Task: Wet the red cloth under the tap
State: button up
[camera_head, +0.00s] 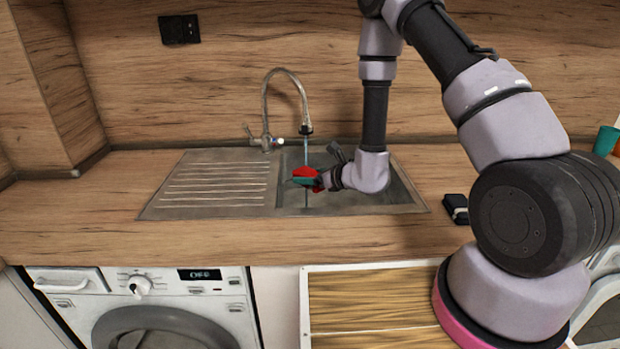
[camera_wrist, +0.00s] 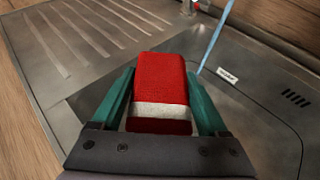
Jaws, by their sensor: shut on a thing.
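My gripper (camera_head: 306,180) is over the sink basin (camera_head: 375,203), shut on the red cloth (camera_head: 306,171). In the wrist view the cloth (camera_wrist: 160,78) is a red block with a white band, held between the two teal fingers of my gripper (camera_wrist: 160,75). The tap (camera_head: 285,74) arches over the basin, its spout above the cloth. A thin blue water stream (camera_head: 306,148) runs down from it. In the wrist view the stream (camera_wrist: 212,43) passes just right of the cloth, near the right fingertip; I cannot tell whether it touches the cloth.
The ribbed drainboard (camera_head: 215,183) lies left of the basin. A small black object (camera_head: 455,208) sits on the counter at right, with teal cups (camera_head: 606,140) farther right. A washing machine (camera_head: 150,300) is under the counter. The counter at left is clear.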

aim_at(309, 175)
jog(key=w+f, duration=0.2)
jog(key=w, duration=1)
jog(key=shift+d+f, duration=0.2)
jog(key=shift+d, duration=0.05)
dwell(0.5)
jog(key=shift+s+a, duration=0.2)
jog(key=shift+s, duration=3.75)
jog(key=shift+s+r, duration=0.1)
jog(key=shift+s+a+r, duration=0.1)
jog(key=shift+s+r, duration=0.85)
jog(key=shift+s, duration=0.25)
jog(key=shift+s+r, duration=0.95)
jog(key=shift+s, duration=0.25)
